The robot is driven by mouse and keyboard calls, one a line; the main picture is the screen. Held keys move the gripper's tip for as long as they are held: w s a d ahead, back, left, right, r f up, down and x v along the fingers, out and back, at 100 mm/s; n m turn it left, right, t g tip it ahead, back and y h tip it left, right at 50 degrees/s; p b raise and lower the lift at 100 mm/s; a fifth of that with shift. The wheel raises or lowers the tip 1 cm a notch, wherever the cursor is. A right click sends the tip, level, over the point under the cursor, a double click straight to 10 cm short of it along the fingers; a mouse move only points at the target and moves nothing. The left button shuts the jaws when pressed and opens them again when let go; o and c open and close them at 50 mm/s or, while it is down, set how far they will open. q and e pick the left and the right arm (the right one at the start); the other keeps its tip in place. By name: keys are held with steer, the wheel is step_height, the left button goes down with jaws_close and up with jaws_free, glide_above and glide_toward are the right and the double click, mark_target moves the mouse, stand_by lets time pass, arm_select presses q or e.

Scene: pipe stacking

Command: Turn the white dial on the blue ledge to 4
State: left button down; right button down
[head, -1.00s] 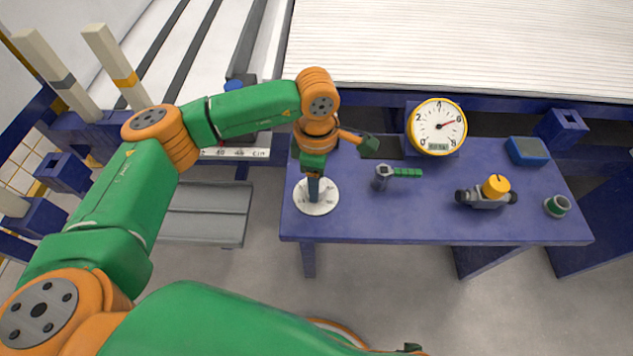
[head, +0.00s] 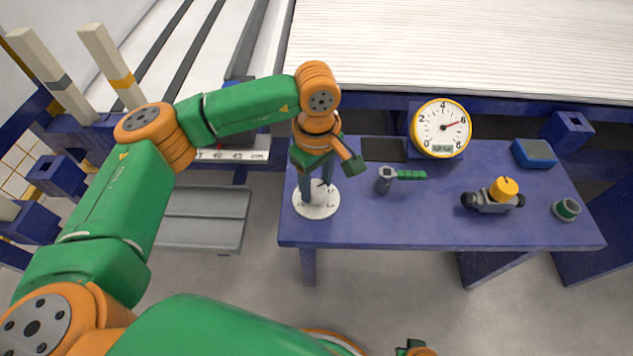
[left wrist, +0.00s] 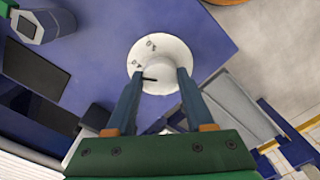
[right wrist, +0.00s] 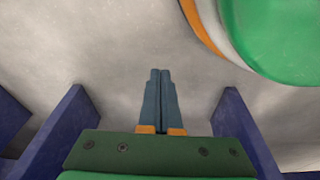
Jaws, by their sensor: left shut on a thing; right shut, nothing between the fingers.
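The white dial (head: 317,209) is a round plate at the left end of the blue ledge (head: 400,226). My right gripper (right wrist: 160,75) is shut and empty over the floor, away from the ledge.
Along the ledge stand a green-handled tool (head: 408,175), a yellow-rimmed gauge (head: 440,128), a valve with a yellow cap (head: 504,188), a green ring (head: 566,209) and a blue box (head: 534,152). A grey bench (head: 200,220) is left of the ledge. The front middle of the ledge is clear.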

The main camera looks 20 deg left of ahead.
mark_target(317, 188)
stand_by(0.4)
arm_select(q)
steer(key=shift+c, duration=1.4)
jaws_free()
steer(key=shift+r, duration=0.3)
step_height(317, 188, up, 7)
steer(key=shift+f+p, duration=0.2)
steer(key=shift+p, duration=0.8)
arm_select(e)
steer(key=shift+s+d+f, duration=0.25)
steer(key=shift+s+f, duration=0.15)
steer(key=shift+s, duration=0.15)
steer(key=shift+s+d+f, duration=0.2)
steer(key=shift+s+f, duration=0.15)
steer(key=shift+s, duration=0.15)
